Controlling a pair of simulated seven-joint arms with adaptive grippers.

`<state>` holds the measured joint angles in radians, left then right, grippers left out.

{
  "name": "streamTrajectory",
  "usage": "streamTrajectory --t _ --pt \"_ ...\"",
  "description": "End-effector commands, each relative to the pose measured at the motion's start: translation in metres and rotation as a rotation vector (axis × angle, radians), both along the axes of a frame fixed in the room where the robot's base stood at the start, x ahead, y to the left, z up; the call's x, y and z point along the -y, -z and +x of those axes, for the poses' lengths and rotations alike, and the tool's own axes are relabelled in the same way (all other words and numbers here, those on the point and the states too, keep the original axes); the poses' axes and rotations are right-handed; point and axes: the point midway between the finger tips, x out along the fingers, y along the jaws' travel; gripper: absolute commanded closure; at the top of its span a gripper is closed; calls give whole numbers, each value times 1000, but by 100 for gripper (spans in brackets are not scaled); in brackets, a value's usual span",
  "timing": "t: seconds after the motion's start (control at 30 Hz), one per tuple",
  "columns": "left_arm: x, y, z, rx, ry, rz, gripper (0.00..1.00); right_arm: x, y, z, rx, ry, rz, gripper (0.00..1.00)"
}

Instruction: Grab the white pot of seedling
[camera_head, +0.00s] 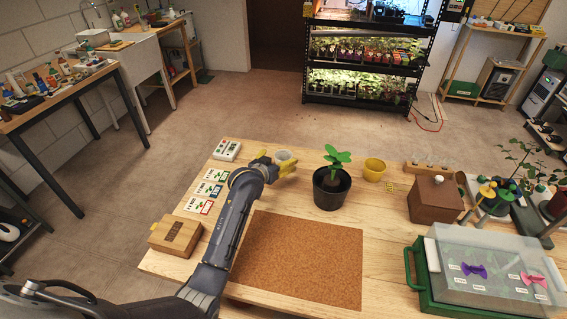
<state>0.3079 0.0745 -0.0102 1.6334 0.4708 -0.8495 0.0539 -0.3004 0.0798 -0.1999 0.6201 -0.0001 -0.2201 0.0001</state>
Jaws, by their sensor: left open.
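A small white pot (284,156) stands on the wooden table just beyond my left gripper. It is partly hidden by the gripper, and I cannot make out a seedling in it. My left gripper (275,163) is open, with its yellow fingertips close around the near side of the pot. I cannot tell whether they touch it. A black pot (330,193) with a green leafy plant stands to the right of the gripper. My right gripper is not in view.
A yellow pot (374,169) stands right of the plant. A brown cork mat (300,262) lies clear in front. A wooden box (435,200) and a green-handled clear case (490,270) fill the right side. Seed cards (208,189) and a small wooden box (175,236) lie left.

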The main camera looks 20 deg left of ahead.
Motion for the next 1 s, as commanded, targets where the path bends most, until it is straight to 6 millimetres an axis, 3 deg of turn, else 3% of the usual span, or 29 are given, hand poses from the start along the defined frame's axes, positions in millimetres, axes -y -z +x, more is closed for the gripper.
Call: streamTrajectory --t 0.43,0.87,1.0 --pt "6 13 41 1 0 -2 12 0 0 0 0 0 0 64" --pt "7 16 48 1 0 -1 12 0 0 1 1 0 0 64" --pt "7 16 48 1 0 -1 26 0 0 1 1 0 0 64"
